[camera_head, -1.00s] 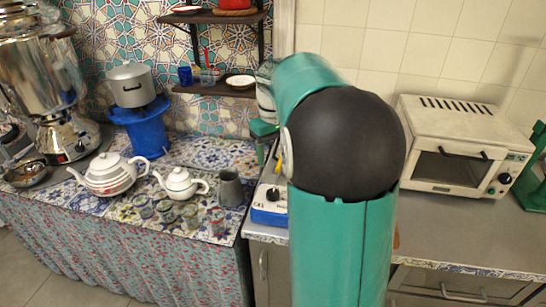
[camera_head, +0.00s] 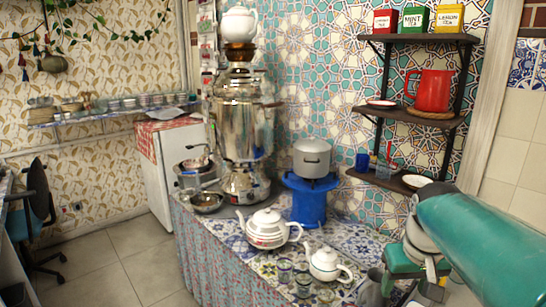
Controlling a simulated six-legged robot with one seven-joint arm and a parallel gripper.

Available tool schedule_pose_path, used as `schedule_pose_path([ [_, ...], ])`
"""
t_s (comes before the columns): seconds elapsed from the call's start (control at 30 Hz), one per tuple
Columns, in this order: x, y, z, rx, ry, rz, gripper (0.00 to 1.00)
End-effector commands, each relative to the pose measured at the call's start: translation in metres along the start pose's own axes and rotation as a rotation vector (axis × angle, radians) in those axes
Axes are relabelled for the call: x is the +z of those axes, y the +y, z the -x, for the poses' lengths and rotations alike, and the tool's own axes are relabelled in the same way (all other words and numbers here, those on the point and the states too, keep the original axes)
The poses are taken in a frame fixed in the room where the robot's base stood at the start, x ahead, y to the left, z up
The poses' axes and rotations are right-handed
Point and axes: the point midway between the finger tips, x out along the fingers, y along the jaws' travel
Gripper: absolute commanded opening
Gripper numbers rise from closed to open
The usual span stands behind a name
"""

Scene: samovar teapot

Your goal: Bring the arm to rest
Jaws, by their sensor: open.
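My green arm (camera_head: 485,245) reaches in from the right edge in the head view, over the right end of the tiled counter. At its near end are white and green wrist parts.
A large white teapot (camera_head: 267,228), several small glasses, a pot (camera_head: 312,158) on a blue stand (camera_head: 306,203) and a tall samovar (camera_head: 243,125) stand on the counter. Wall shelves (camera_head: 405,112) hold a red jug (camera_head: 432,90) and tins.

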Motion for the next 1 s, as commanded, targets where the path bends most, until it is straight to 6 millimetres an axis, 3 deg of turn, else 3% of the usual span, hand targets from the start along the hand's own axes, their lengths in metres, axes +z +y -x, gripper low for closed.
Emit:
schedule_pose_path([
  [0.2,0.047,-0.049,0.014,-0.006,0.112,0.012,0.59],
  [0.5,0.108,-0.093,0.01,-0.04,0.246,0.015,0.59],
  [0.7,0.123,-0.102,0.005,-0.052,0.278,0.011,0.59],
  [1.0,0.123,-0.102,0.005,-0.053,0.279,0.011,0.59],
])
